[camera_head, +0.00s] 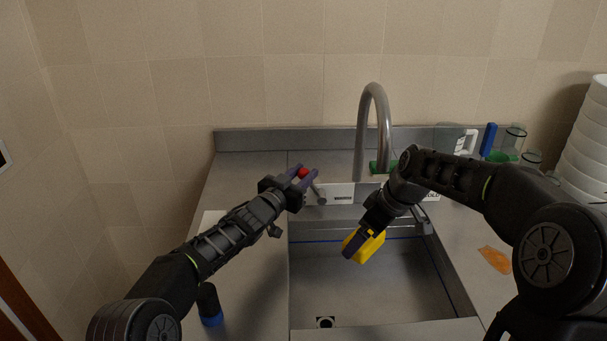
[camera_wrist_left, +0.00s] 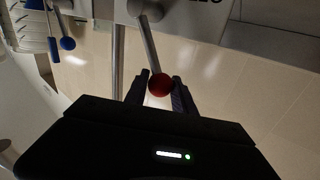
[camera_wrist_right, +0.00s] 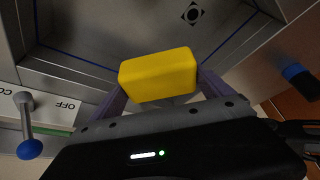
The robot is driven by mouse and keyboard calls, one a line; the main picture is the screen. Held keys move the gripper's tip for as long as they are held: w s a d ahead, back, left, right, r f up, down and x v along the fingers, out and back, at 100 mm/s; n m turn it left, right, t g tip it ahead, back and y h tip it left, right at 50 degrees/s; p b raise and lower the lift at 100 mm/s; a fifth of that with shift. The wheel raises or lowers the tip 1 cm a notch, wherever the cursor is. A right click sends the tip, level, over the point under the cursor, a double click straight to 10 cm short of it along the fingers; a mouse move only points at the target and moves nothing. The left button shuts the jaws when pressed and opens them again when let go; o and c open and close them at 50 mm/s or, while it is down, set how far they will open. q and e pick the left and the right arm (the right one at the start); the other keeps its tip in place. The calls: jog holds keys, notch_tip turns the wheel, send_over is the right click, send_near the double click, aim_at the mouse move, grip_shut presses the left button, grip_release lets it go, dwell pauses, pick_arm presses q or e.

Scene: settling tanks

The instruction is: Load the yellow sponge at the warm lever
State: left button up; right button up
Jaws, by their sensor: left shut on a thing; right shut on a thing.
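The yellow sponge (camera_head: 369,247) is held in my right gripper (camera_head: 363,241), above the sink basin (camera_head: 350,290). The right wrist view shows the sponge (camera_wrist_right: 158,75) between the two fingers. My left gripper (camera_head: 302,175) is shut on the red ball knob (camera_head: 303,172) of the warm lever, at the sink's back left. In the left wrist view the red knob (camera_wrist_left: 159,85) sits between the fingertips, with its metal stem (camera_wrist_left: 149,42) running to the white plate. The grey spout (camera_head: 362,130) arches up behind the basin; I see no water running.
A blue-knobbed lever (camera_wrist_right: 30,149) stands by an OFF label. Clear glasses (camera_head: 515,138), a white mug (camera_head: 467,141) and stacked white bowls (camera_head: 588,140) stand at the back right. An orange cloth (camera_head: 495,260) lies on the right counter. A blue-ended dark object (camera_head: 211,308) is at front left.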

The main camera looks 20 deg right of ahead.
pick_arm(q)
grip_shut()
dwell(0.8)
